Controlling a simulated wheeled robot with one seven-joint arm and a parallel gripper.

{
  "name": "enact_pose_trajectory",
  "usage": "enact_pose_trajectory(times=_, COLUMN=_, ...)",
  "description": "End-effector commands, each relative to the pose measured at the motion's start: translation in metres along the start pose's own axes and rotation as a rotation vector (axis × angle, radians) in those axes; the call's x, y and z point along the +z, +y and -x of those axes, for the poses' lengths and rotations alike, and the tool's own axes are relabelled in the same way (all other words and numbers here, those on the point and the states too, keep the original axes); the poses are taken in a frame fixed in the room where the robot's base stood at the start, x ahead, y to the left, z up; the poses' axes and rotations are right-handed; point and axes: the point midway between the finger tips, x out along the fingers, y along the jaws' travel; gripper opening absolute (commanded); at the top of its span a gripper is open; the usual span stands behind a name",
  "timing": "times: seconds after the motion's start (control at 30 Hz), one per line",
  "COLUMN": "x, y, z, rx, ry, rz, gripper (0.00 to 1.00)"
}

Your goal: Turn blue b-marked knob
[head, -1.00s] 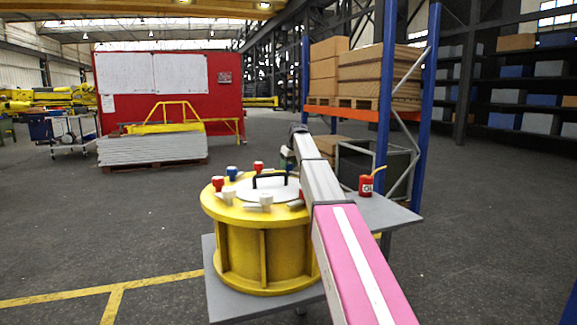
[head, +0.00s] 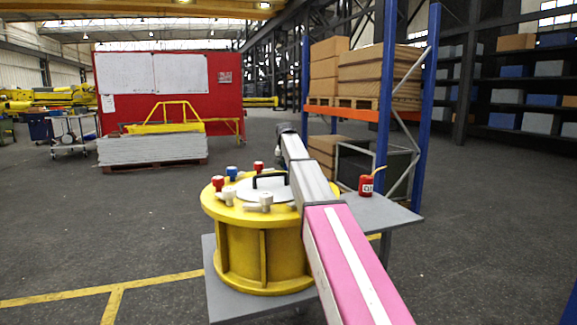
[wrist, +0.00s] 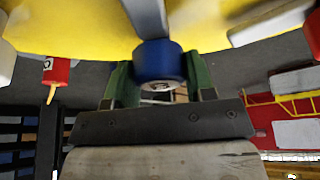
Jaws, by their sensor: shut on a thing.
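The yellow drum (head: 260,245) stands on the grey table, with red, white and blue knobs around its rim and a white lid with a black handle on top. In the wrist view, a blue knob (wrist: 159,62) sits between the two green fingers of my gripper (wrist: 160,80), which are shut on it. A grey bar runs from this knob over the yellow surface. I cannot make out a letter on it. In the head view my arm hides the gripper and this knob. Another blue knob (head: 232,173) shows at the drum's far left rim.
A red oil can (head: 366,186) stands on the grey table (head: 388,214) right of my arm. A blue and orange rack (head: 385,110) with boxes rises behind it. The floor left of the drum is clear.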

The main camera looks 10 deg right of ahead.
Motion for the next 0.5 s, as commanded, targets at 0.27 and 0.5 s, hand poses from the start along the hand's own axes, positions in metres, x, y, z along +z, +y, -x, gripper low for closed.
enact_pose_trajectory(times=0.27, x=0.0001, y=-0.0002, z=0.0002, rx=0.045, ry=-0.001, rz=-0.105, gripper=0.26)
enact_pose_trajectory(times=0.5, x=0.0003, y=-0.0003, z=0.0002, rx=0.056, ry=-0.002, rz=-0.136, gripper=0.26)
